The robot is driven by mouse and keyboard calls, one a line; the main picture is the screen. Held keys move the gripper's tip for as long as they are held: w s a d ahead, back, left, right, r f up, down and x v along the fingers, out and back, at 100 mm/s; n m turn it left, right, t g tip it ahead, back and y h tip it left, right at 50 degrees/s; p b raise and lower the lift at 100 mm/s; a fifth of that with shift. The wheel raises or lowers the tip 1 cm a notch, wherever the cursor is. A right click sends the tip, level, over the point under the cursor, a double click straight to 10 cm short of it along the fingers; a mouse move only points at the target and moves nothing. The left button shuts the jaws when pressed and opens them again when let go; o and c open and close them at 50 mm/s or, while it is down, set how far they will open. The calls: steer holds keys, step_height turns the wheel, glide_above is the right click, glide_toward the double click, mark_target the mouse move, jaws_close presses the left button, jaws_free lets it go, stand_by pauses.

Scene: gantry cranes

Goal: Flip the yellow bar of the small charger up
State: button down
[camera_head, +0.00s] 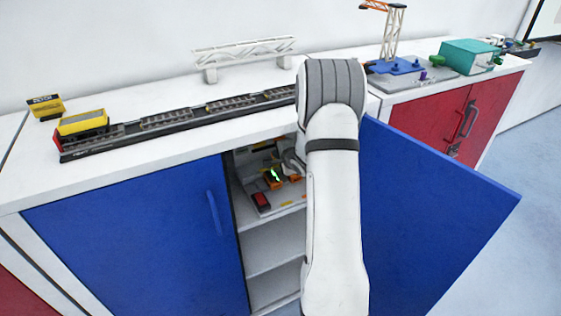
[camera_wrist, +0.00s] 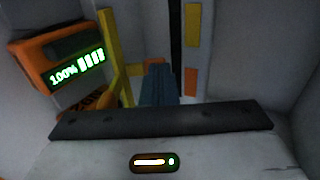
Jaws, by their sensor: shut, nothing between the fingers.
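The small charger (camera_wrist: 75,62) is an orange and dark box with a lit green "100%" display, at the upper left of the wrist view. It also shows inside the open cabinet in the head view (camera_head: 273,179). The yellow bar (camera_wrist: 112,55) runs lengthwise along the charger's right side in the wrist view. I cannot tell its exact angle. My gripper (camera_wrist: 158,72) is shut and empty, with its blue-grey fingers just right of the bar. Whether they touch it is unclear. In the head view my arm hides most of the gripper.
A red block (camera_head: 261,201) sits on the same shelf near its front edge. The open blue door (camera_head: 430,215) stands right of my arm, and the closed blue door (camera_head: 140,245) is left of the opening. Yellow (camera_wrist: 192,24) and orange strips (camera_wrist: 191,82) lie right of my fingers.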

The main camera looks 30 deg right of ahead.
steer(key=shift+r, duration=0.2)
steer(key=shift+r+p, duration=0.65)
steer(key=shift+p, duration=0.4)
steer(key=shift+s, duration=0.1)
steer(key=shift+s+r+p, duration=0.25)
steer(key=shift+p, duration=0.05)
steer(key=p+v, duration=0.2)
steer(key=v, duration=1.1)
steer(key=shift+s, duration=0.2)
